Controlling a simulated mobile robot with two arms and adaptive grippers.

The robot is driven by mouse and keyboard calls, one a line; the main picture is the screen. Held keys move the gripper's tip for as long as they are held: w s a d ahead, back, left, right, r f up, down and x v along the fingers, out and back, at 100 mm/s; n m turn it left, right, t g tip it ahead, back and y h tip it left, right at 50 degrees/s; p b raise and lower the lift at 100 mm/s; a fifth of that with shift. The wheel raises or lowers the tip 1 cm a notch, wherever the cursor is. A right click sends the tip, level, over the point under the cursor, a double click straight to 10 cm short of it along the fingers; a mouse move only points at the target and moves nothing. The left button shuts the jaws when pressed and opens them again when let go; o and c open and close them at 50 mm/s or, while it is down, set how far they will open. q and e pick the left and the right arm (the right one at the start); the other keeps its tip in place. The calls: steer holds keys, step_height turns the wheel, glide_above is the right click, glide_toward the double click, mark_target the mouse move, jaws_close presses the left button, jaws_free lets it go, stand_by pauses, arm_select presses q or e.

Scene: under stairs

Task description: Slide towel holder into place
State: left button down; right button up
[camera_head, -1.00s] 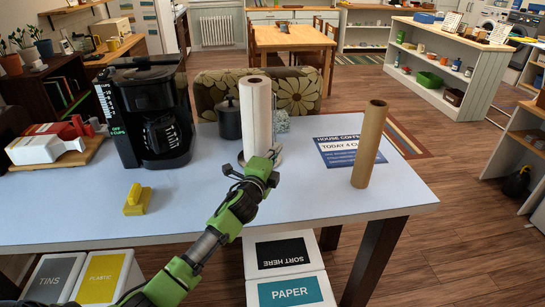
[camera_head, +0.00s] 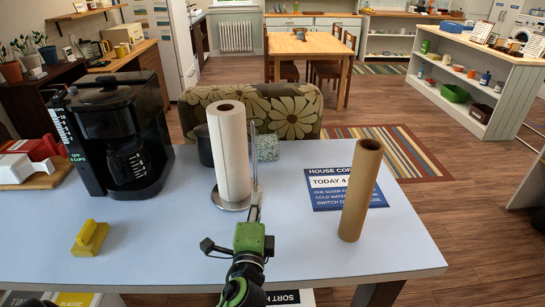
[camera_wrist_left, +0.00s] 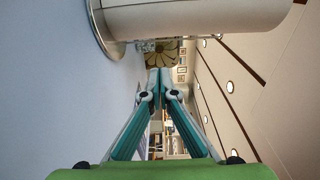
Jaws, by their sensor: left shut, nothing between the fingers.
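The towel holder (camera_head: 232,203) has a round metal base and a thin upright rod, and carries a white paper towel roll (camera_head: 229,155). It stands upright on the pale blue table, left of the blue sign. My left gripper (camera_head: 255,209) is at the near right side of the holder's base, low over the table. In the left wrist view its fingertips (camera_wrist_left: 160,75) are together with nothing between them. The holder's base (camera_wrist_left: 98,28) and roll (camera_wrist_left: 195,17) lie beside the fingers there. Whether the fingers touch the base I cannot tell. My right gripper is out of view.
A brown cardboard tube (camera_head: 360,190) stands upright on the right over the blue sign (camera_head: 335,190). A dark canister (camera_head: 205,147) and speckled block (camera_head: 268,148) stand behind the roll.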

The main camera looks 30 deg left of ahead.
mark_target(255, 163)
arm_select(q)
steer(key=shift+s+a+r+y, duration=0.1)
steer(key=shift+s+a+y, duration=0.05)
steer(key=shift+a+y, duration=0.15)
steer(key=shift+w+a+r+p, duration=0.35)
steer(key=shift+a+p, duration=0.05)
steer(key=shift+a, duration=0.2)
steer(key=p+x, duration=0.1)
steer(key=x, duration=0.2)
steer(key=shift+s+a+r, duration=0.1)
steer(key=shift+s, duration=0.05)
steer(key=x, duration=0.4)
steer(key=shift+f+p, duration=0.25)
steer(key=shift+p, duration=0.05)
steer(key=x, duration=0.3)
steer(key=shift+w+p, duration=0.35)
steer(key=shift+w+a+f, duration=0.1)
steer(key=shift+w+a, duration=0.1)
steer(key=shift+w, duration=0.1)
steer(key=shift+w+a, duration=0.1)
steer(key=shift+w, duration=0.15)
steer(key=shift+b+x, duration=0.65)
steer(key=shift+x, duration=1.55)
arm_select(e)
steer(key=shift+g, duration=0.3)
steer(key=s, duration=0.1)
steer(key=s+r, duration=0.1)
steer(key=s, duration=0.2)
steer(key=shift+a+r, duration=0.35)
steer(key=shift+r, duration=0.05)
